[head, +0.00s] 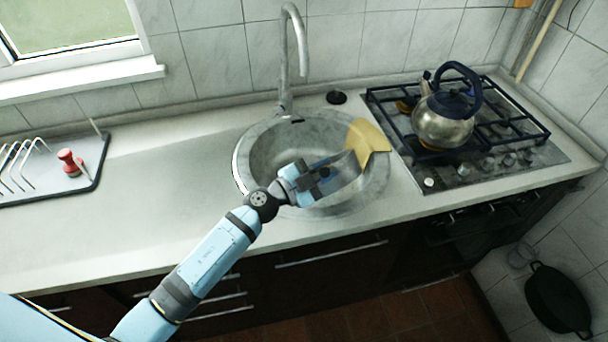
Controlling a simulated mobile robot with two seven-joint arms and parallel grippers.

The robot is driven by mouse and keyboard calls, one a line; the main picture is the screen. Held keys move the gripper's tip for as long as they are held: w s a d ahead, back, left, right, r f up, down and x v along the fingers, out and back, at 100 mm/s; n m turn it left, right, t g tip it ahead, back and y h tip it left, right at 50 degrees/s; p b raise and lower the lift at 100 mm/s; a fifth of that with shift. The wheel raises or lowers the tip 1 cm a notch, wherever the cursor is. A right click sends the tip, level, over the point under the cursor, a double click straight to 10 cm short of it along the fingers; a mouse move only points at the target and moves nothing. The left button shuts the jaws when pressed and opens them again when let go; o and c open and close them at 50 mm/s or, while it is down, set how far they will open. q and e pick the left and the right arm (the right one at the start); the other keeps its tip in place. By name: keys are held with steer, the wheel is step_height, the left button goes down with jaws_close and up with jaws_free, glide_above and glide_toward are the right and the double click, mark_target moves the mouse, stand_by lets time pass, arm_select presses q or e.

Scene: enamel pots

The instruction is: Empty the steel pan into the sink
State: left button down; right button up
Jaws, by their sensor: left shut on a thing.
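The round steel sink (262,165) is set into the counter. My left gripper (322,178) is over the right half of the sink. My right gripper is not in view.
The tall faucet (287,60) stands behind the sink, with a black plug (336,97) beside it. A kettle (443,118) sits on the gas hob (500,160) to the right. A dish rack (28,165) is at the left. The counter between (165,205) is clear.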

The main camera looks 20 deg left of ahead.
arm_select(q)
steer(key=shift+w+a+r+n, duration=0.4)
steer(key=shift+a+r+n, duration=0.25)
steer(key=shift+r, duration=0.1)
steer(key=shift+w+a+n+t+b, duration=0.2)
steer(key=shift+w+a+n+b, duration=0.15)
steer(key=shift+a+n, duration=0.2)
steer(key=shift+w+a+n+t+b, duration=0.25)
steer(key=shift+a+n+b, duration=0.2)
steer(key=shift+a, duration=0.15)
steer(key=shift+w+a+r+n+b, duration=0.2)
steer(key=shift+w+a+r+n, duration=0.15)
steer(key=shift+a+n, duration=0.25)
steer(key=shift+w+a+r+n+b, duration=0.2)
steer(key=shift+w+a+n, duration=0.25)
steer(key=shift+a, duration=0.2)
stand_by(0.4)
steer(key=shift+w+a+r+n+t+y+p, duration=0.15)
steer(key=shift+w+a+n+p, duration=0.2)
steer(key=shift+a+p, duration=0.25)
steer(key=shift+w+a+r+n+t+y+p, duration=0.1)
steer(key=shift+w+a+r+n+y+p, duration=0.1)
steer(key=shift+w+a+n+p, duration=0.35)
steer(key=shift+w+a+r+n+t+y+p, duration=0.1)
steer(key=shift+w+a+n+y+p, duration=0.2)
steer(key=shift+a, duration=0.6)
